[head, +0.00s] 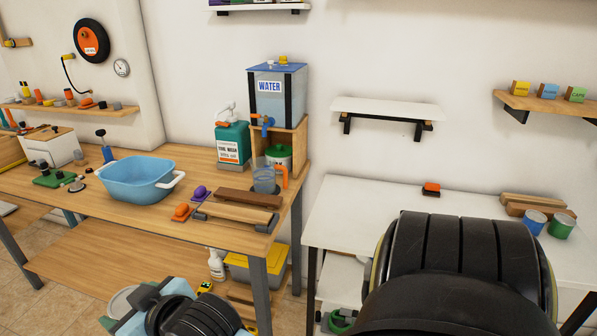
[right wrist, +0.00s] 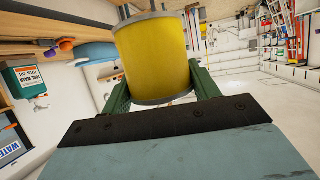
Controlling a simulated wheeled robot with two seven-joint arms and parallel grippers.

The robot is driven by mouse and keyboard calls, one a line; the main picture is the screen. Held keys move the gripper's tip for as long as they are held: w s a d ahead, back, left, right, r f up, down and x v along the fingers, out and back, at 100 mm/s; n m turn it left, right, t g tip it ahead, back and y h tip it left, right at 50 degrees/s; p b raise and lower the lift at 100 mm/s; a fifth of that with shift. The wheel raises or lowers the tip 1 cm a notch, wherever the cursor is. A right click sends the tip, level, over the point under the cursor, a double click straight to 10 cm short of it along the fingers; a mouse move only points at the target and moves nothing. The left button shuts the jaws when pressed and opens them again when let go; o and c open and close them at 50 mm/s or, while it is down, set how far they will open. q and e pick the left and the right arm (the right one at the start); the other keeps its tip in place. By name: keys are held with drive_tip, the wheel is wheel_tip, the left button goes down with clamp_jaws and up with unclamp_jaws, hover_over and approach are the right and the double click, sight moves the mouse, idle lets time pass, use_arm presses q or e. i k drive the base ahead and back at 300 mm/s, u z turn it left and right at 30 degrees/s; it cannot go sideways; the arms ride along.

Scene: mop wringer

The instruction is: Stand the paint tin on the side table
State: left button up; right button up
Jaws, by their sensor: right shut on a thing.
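The yellow paint tin (right wrist: 155,58) with grey rims is held between the green fingers of my right gripper (right wrist: 155,88) in the right wrist view. In the head view my right gripper (head: 133,305) is low at the left, in front of the wooden bench, and a pale round end of the tin (head: 122,299) shows there. The white-topped table at the right, which looks like the side table (head: 340,215), is well to the right of the tin. My arm hides part of it. My left gripper is not in view.
The wooden bench (head: 70,190) carries a blue tub (head: 138,182), a green jug (head: 232,143) and a water tank (head: 278,95). On the white table are an orange-topped block (head: 431,189), wood strips (head: 535,204), a blue tin (head: 534,222) and a green tin (head: 562,226). Its left part is clear.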

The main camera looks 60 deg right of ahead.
sight(345, 226)
drive_tip(key=z, duration=0.6)
drive_tip(key=i, duration=1)
drive_tip(key=z, duration=1.35)
drive_tip(key=i, duration=0.25)
drive_tip(key=z, duration=0.25)
